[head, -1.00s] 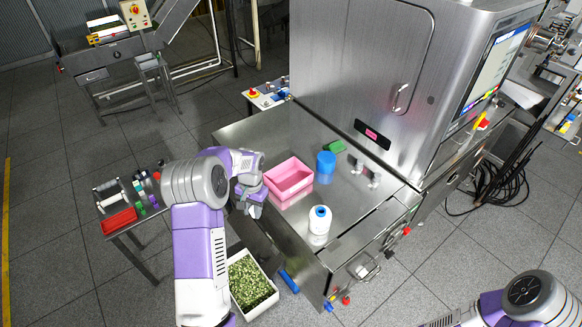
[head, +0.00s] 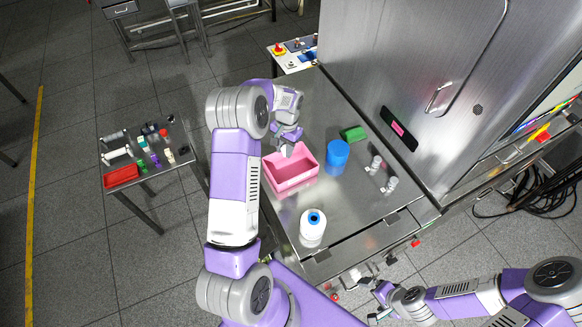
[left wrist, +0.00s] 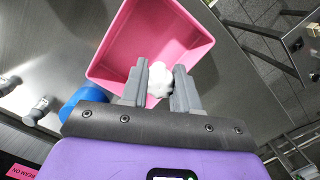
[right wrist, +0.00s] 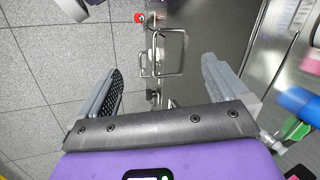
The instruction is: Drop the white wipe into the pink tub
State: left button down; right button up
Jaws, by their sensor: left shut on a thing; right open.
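The pink tub (head: 291,184) stands on the steel table and looks empty inside. It also shows in the left wrist view (left wrist: 140,38). My left gripper (head: 288,145) is at the tub's far edge in the head view. In the left wrist view my left gripper (left wrist: 160,84) is shut on the white wipe (left wrist: 160,78), a crumpled white lump between the fingers, seen against the tub's edge and opening. The wipe is hidden in the head view. My right gripper (right wrist: 160,85) is open and empty, off the table's front right, over the floor.
A blue cylinder (head: 337,157) stands right of the tub, a green block (head: 353,134) behind it. A white bottle with a blue top (head: 312,228) stands in front. Small metal fittings (head: 375,165) are at right, beside the large steel cabinet (head: 400,60).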

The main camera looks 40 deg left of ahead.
pick_arm(q)
jog(key=f, duration=0.1)
jog(key=f+b, duration=0.2)
jog(key=shift+w+f, duration=0.25)
jog(key=shift+f, duration=0.15)
jog(key=shift+s+f, duration=0.1)
jog(key=shift+f, duration=0.35)
jog(key=c, duration=0.8)
grip_release()
jog(key=shift+o, duration=0.2)
jog(key=shift+r, duration=0.1)
jog(key=r, duration=0.5)
jog(key=w+r+b, duration=0.1)
jog(key=r, duration=0.1)
jog(key=shift+r, duration=0.2)
